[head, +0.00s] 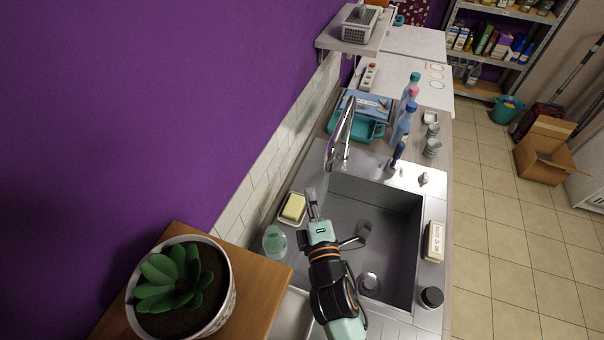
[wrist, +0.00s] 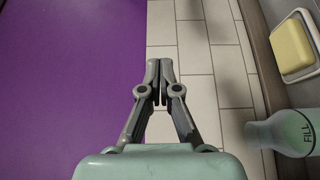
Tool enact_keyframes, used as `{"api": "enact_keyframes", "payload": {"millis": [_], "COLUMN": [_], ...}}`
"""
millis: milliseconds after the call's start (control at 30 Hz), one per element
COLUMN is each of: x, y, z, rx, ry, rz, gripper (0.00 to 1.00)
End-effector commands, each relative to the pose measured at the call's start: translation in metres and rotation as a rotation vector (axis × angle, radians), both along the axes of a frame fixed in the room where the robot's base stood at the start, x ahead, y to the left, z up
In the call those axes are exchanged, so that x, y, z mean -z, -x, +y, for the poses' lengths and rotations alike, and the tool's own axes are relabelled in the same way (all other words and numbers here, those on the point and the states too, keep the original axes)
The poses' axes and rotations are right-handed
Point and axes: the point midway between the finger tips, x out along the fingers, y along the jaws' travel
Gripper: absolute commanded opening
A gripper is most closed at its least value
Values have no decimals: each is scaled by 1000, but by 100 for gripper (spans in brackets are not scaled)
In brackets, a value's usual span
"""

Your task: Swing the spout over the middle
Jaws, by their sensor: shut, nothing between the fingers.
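A chrome tap with a tall curved spout (head: 343,122) stands at the far rim of the grey sink (head: 396,215) in the head view. Its tip hangs on the left, near the sink's left rim. A faint pale streak shows below the tip, and I cannot tell if it is water. My gripper (head: 312,198) is shut and empty near the sink's left rim, on the near side of the spout and apart from it. In the wrist view its fingertips (wrist: 160,70) meet in front of the tiled wall, and the spout is out of view.
A butter-coloured block on a dish (head: 293,207) and a green-tinted bottle (head: 274,241) stand left of my gripper. A potted plant (head: 182,283) is at lower left. Several bottles (head: 403,122) and a teal tray (head: 370,130) stand beyond the tap. A brush (head: 433,241) lies on the right rim.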

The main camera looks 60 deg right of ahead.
Motion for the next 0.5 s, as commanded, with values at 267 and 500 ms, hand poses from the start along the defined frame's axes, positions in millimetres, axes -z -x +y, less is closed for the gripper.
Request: {"api": "enact_keyframes", "payload": {"millis": [267, 500], "x": [-2, -2], "y": [-28, -61], "z": [-35, -76], "rx": [0, -1], "ry": [-2, -4], "rz": [-4, -5], "gripper": [0, 0]}}
